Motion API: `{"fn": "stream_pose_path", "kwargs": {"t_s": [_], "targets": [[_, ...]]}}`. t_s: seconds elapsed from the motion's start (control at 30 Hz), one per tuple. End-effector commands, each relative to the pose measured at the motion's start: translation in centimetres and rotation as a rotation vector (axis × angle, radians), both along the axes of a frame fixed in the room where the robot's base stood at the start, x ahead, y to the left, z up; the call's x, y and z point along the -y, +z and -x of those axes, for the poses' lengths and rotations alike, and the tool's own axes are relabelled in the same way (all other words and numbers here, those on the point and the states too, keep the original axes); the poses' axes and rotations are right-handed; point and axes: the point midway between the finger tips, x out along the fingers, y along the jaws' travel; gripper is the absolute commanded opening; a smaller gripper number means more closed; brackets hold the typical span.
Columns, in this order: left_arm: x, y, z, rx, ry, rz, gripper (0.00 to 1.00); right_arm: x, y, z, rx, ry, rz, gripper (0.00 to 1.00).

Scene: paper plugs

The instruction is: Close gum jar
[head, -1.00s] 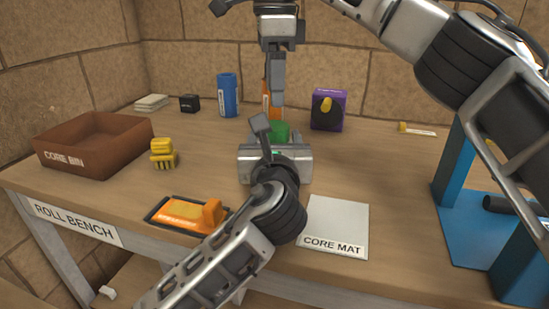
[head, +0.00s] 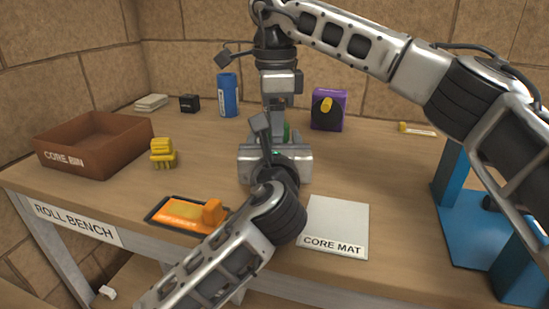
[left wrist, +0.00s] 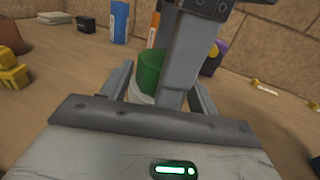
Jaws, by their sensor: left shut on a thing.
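The gum jar (left wrist: 143,97) shows in the left wrist view as a pale body with a green lid-like top (left wrist: 152,70). In the head view only a sliver of green (head: 287,131) shows. My left gripper (left wrist: 160,92) is shut on the jar, low over the bench; my own wrist hides most of it in the head view. My right gripper (head: 274,130) points down from above, its fingers at the green top. In the left wrist view the right gripper's fingers (left wrist: 178,75) stand in front of the top's right side. Their gap is hidden, and contact is unclear.
A blue cylinder (head: 228,97) and a purple box (head: 328,110) stand behind. A brown core bin (head: 90,148) and yellow piece (head: 162,153) are at left. An orange tool on a tray (head: 190,213) and the core mat (head: 338,222) lie in front.

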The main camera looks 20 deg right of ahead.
Motion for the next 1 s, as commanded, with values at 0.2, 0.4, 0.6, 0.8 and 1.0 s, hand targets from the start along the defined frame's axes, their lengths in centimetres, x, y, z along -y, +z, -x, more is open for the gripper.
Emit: {"fn": "stream_pose_path", "kwargs": {"t_s": [0.2,0.4,0.6,0.8,1.0], "targets": [[-0.02,-0.08,-0.03,-0.002,0.001,-0.002,0.00,-0.03,0.03,0.03,0.000,-0.003,0.000,0.21],[-0.03,-0.08,-0.04,-0.002,0.001,-0.002,0.00,-0.07,0.03,0.05,-0.001,-0.251,-0.001,0.21],[-0.03,-0.07,-0.04,-0.002,0.001,-0.002,0.00,-0.11,0.02,0.06,-0.001,-0.432,0.000,0.21],[-0.03,-0.07,-0.04,-0.001,0.001,0.000,0.00,-0.11,0.03,0.06,-0.001,-0.429,0.000,0.74],[-0.02,-0.06,-0.03,-0.001,0.001,0.000,0.00,-0.08,0.03,0.02,0.000,-0.429,0.000,0.74]]}}
